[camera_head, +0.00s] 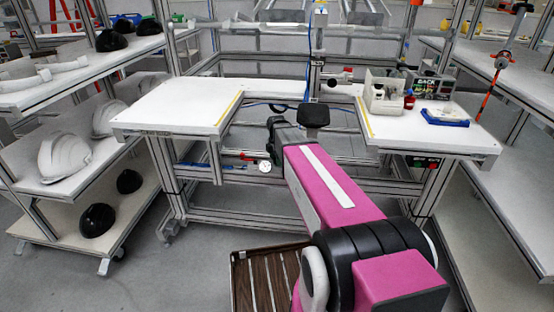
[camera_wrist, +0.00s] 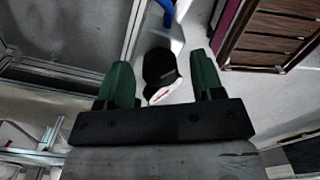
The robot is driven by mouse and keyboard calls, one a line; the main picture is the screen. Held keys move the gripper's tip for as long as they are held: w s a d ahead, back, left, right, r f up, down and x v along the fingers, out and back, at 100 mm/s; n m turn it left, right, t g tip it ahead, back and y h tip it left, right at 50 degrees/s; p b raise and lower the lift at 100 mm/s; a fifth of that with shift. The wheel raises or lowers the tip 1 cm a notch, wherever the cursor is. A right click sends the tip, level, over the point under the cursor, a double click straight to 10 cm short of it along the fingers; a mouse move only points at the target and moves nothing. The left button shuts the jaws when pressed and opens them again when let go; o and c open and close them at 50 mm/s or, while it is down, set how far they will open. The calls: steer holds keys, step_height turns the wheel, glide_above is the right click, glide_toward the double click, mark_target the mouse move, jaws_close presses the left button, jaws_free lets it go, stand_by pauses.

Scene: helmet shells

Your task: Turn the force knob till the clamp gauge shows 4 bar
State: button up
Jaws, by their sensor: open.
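A small round white dial (camera_head: 264,168), which looks like the clamp gauge, hangs below the bench front; its reading is too small to make out. A small red part (camera_head: 247,156) sits just left of it; I cannot tell whether it is the force knob. My gripper (camera_wrist: 160,63) has two green fingers spread apart with nothing held.
The white bench (camera_head: 180,105) has a gap in its middle. Bins (camera_head: 384,90) and a blue tray (camera_head: 445,118) stand on its right. Left shelves hold white helmet shells (camera_head: 63,157) and black ones. A brown slatted platform (camera_head: 268,280) is low beside my arm.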

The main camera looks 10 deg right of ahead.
steer(key=c, duration=0.9)
steer(key=shift+m, duration=0.4)
steer(key=m, duration=0.3)
steer(key=shift+m, duration=2.5)
steer(key=o, duration=0.9)
